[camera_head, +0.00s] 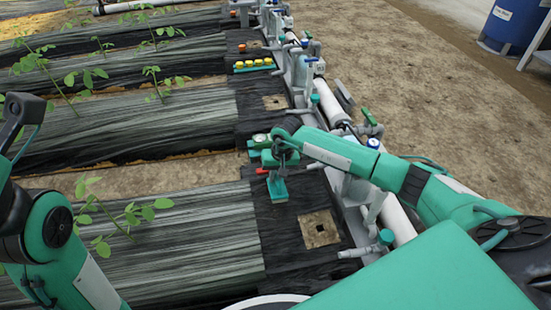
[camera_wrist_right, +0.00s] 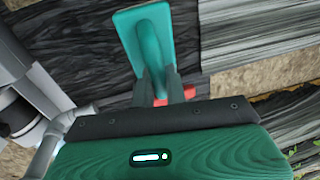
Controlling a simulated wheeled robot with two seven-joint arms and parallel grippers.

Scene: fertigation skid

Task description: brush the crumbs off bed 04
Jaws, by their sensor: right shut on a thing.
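My right gripper (camera_head: 281,160) is shut on a teal brush-like tool with a flat rectangular block (camera_head: 279,188). The tool is held over the black end strip of the nearest film-covered bed (camera_head: 190,240). In the right wrist view the block (camera_wrist_right: 145,42) projects beyond the gripper fingers (camera_wrist_right: 157,86), above dark film. I cannot tell whether it touches the film. No bed number is legible, so I cannot tell which bed is 04. I cannot make out separate crumbs. A tan square patch with a dark centre (camera_head: 320,229) lies on the end strip.
A line of white pipes and valves (camera_head: 340,140) runs along the bed ends, close to my right arm. A green fitting with a gauge (camera_head: 260,141) stands behind the tool. Leafy seedlings (camera_head: 125,212) grow from the beds. A blue barrel (camera_head: 512,25) stands far right.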

